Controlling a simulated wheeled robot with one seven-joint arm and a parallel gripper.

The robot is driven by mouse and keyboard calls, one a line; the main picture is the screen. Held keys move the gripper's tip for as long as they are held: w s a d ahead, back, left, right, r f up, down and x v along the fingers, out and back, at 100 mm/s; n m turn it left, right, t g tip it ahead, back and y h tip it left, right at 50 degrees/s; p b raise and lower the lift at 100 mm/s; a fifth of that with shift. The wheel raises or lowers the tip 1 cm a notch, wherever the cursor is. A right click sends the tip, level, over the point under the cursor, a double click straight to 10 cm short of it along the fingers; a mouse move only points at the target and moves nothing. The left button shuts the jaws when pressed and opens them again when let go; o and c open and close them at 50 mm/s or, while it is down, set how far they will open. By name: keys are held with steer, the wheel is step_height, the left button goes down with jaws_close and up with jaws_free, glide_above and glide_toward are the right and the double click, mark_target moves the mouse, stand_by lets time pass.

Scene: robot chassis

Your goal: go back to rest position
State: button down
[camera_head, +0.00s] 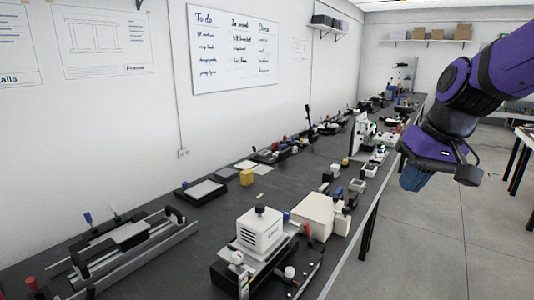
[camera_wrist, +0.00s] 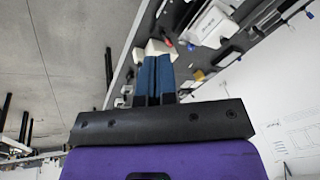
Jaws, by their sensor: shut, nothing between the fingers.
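My purple arm reaches in from the right in the head view. My gripper (camera_head: 412,184) hangs over the floor just beyond the right edge of the long dark bench (camera_head: 130,222), apart from everything on it. In the wrist view my gripper (camera_wrist: 155,60) shows its two blue fingers side by side and pressed together. Nothing is held between them. The fingertips in the head view are small and partly hidden by the wrist.
On the bench stand a white boxy device (camera_head: 262,230), a cream box (camera_head: 313,215), a metal rail fixture (camera_head: 130,250) and a yellow block (camera_head: 246,177). Another table (camera_head: 524,135) is at the far right. The grey floor (camera_head: 440,245) between is clear.

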steer(key=s+d+r+t+h, duration=0.2)
steer(key=s+d, duration=0.2)
steer(key=s, duration=1)
steer(key=shift+s+m+t, duration=0.3)
steer(key=shift+s+t, duration=0.1)
